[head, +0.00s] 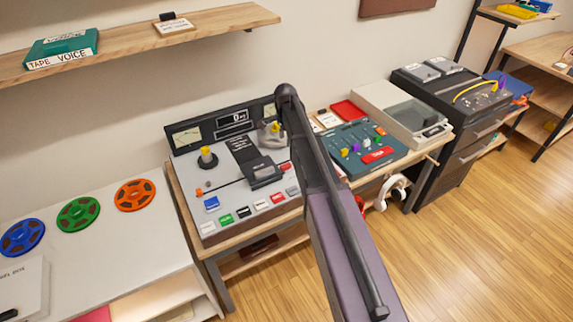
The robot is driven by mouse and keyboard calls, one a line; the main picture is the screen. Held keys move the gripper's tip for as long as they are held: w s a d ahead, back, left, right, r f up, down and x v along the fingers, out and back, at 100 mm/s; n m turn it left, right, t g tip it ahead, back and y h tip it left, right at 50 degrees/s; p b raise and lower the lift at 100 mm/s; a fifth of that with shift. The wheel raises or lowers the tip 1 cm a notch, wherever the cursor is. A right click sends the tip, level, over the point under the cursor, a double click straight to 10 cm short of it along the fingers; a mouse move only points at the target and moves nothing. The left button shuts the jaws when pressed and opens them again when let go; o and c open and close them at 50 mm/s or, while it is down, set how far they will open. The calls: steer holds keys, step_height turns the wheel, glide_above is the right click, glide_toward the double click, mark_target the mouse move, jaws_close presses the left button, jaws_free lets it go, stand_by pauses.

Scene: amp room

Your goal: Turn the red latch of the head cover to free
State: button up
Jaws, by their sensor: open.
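The tape machine (228,187) stands on the wooden bench, left of my arm. Its dark grey head cover (264,173) sits on the light deck plate, right of the middle. A small red piece (285,167) shows at the cover's right edge. It may be the red latch, but it is too small to tell which way it is turned. My arm crosses the picture from the bottom and hides the deck's right edge. I cannot make out my gripper or its fingers.
A row of coloured buttons (243,212) lines the deck's front. A teal panel with knobs (350,160) and a grey lidded device (405,115) stand to the right. Blue, green and orange reels (78,213) lie on the left table. A shelf (120,43) hangs above. The floor (470,240) at right is clear.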

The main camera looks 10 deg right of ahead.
mark_target(286, 165)
steer(key=shift+f, duration=0.15)
step_height(286, 165, down, 14)
steer(key=b, duration=1.3)
steer(key=shift+r+b, duration=0.25)
steer(key=shift+b, duration=0.15)
stand_by(0.4)
steer(key=shift+d, duration=0.1)
jaws_close()
